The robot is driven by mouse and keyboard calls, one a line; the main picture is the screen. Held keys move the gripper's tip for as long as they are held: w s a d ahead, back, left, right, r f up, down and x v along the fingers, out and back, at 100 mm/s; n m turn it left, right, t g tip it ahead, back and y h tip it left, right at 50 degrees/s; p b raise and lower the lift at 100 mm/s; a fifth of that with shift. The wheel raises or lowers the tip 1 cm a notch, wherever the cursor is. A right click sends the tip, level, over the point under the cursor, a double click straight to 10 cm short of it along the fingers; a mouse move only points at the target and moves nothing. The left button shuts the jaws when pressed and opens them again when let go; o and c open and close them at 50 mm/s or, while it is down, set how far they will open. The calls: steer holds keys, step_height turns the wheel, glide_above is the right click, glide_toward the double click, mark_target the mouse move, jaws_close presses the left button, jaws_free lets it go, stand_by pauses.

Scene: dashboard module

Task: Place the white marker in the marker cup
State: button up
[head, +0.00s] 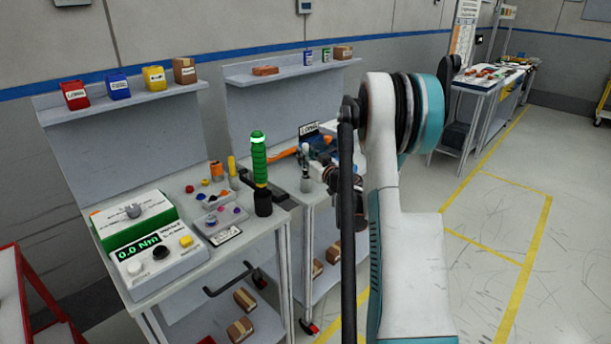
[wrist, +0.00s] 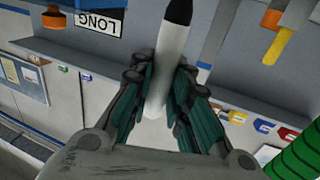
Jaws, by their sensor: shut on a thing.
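In the wrist view, the white marker (wrist: 170,60) stands between the fingers of my gripper (wrist: 162,88), its black end pointing away from the palm. The fingers are shut on its white body. In the head view, my gripper (head: 328,175) is partly hidden by my own arm, over the right bench. A small pale upright thing (head: 305,150) shows just left of it; I cannot tell whether it is the marker. I cannot make out the marker cup for certain in either view.
A green ribbed post (head: 260,160) with a black base stands at the left bench's right edge, left of my gripper. It also shows in the wrist view (wrist: 298,160). A LONG sign (head: 308,128) stands behind. A torque meter (head: 155,255) sits front left.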

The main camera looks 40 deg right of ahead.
mark_target(306, 170)
steer(key=shift+f+b, duration=0.95)
steer(key=shift+f, duration=1.8)
steer(key=shift+r, duration=0.1)
steer(key=o, duration=0.9)
steer(key=shift+c, duration=0.2)
steer(key=shift+s, duration=0.3)
steer(key=s+a+p, duration=0.2)
steer(key=s+p, duration=0.1)
steer(key=s, duration=0.8)
steer(key=shift+s, duration=0.15)
